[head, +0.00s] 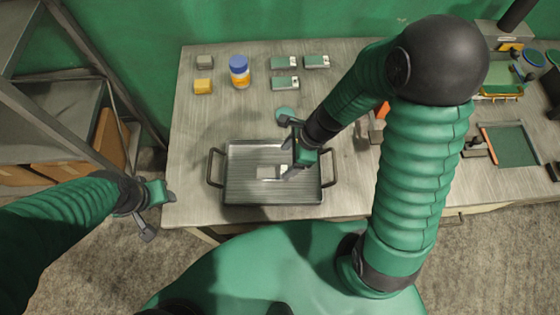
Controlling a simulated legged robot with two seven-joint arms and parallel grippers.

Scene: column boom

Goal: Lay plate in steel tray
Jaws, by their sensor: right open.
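The steel tray (232,190) sits near the front edge of the workbench, with a dark handle at each end. A small pale, flat rectangular piece, which looks like the plate (266,171), lies on the tray floor near its middle. My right gripper (287,146) is open over the tray's back right part. One finger reaches down close to the plate's right end; I cannot tell whether they touch. The other finger is near the tray's back rim. My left gripper (154,212) hangs off the bench's left front corner, fingers apart and empty.
A shelf rack (60,110) stands left. My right arm hides part of the bench; bare bench lies left of the tray.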

